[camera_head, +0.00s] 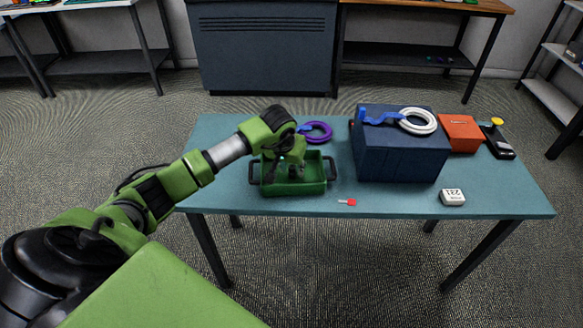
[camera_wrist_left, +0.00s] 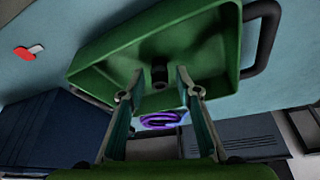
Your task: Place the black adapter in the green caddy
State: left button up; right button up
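The green caddy (camera_head: 319,182) stands on the left part of the teal table, with a dark handle at each side. My left gripper (camera_head: 291,170) reaches down into it from above. In the left wrist view, the caddy (camera_wrist_left: 205,45) fills the upper middle. A small black piece, which looks like the black adapter (camera_wrist_left: 160,76), is inside the caddy between my left gripper's fingertips (camera_wrist_left: 160,72). The fingers are spread, with a visible gap on each side of it. In the head view the arm mostly hides the caddy's inside. My right gripper is not in view.
A purple cable coil (camera_head: 318,132) lies behind the caddy. A red-and-white stick (camera_head: 347,202) lies in front. A dark blue box (camera_head: 400,160) carries a white coil (camera_head: 418,121). An orange box (camera_head: 460,133), black device (camera_head: 498,144) and white block (camera_head: 452,197) are at the right.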

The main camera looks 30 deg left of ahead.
pick_arm(q)
jog(key=shift+r, duration=0.1)
jog(key=shift+r+p, duration=0.25)
jog(key=shift+p, duration=0.05)
jog(key=v, duration=1.1)
jog(key=shift+s+r+b, duration=0.2)
jog(key=shift+r+b, duration=0.15)
jog(key=shift+b, duration=0.1)
